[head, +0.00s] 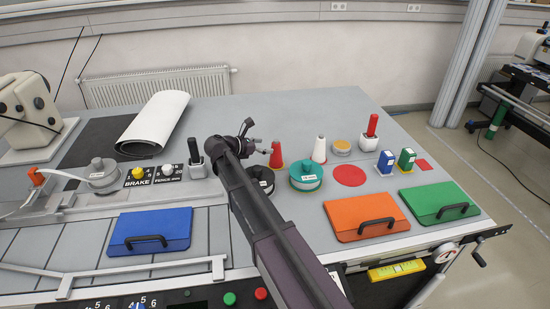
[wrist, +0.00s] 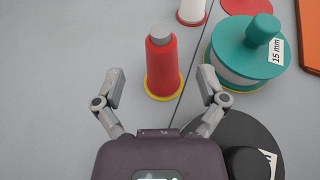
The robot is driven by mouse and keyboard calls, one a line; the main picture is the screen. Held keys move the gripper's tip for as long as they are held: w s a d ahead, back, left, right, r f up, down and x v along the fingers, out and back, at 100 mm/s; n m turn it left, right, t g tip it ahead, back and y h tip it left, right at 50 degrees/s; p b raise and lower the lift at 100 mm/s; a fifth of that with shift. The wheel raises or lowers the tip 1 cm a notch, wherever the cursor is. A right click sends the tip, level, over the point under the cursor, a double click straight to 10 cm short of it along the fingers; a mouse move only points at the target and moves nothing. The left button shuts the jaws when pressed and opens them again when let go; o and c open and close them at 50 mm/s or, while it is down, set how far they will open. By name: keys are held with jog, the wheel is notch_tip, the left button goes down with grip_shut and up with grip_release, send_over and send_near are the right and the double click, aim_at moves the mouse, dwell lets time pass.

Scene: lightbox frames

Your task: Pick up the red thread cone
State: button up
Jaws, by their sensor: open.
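The red thread cone (wrist: 163,66) stands upright on the grey table, with a grey top and a yellow ring at its base. It also shows in the head view (head: 276,156), just right of my gripper (head: 255,142). In the wrist view my gripper (wrist: 164,87) is open and empty. Its two fingers reach forward on the left and right, with the cone ahead and between their lines. I see no contact between fingers and cone.
A teal reel (wrist: 245,50) marked 15 mm stands close right of the cone. A black reel (wrist: 245,145) lies near the right finger. A white cone (head: 319,150) on a red base stands beyond. The table left of the cone (wrist: 60,60) is bare.

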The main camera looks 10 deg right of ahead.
aim_at(276, 145)
jog(key=shift+b+x, duration=0.8)
jog(key=shift+x, duration=1.8)
jog(key=shift+r, duration=0.15)
grip_shut()
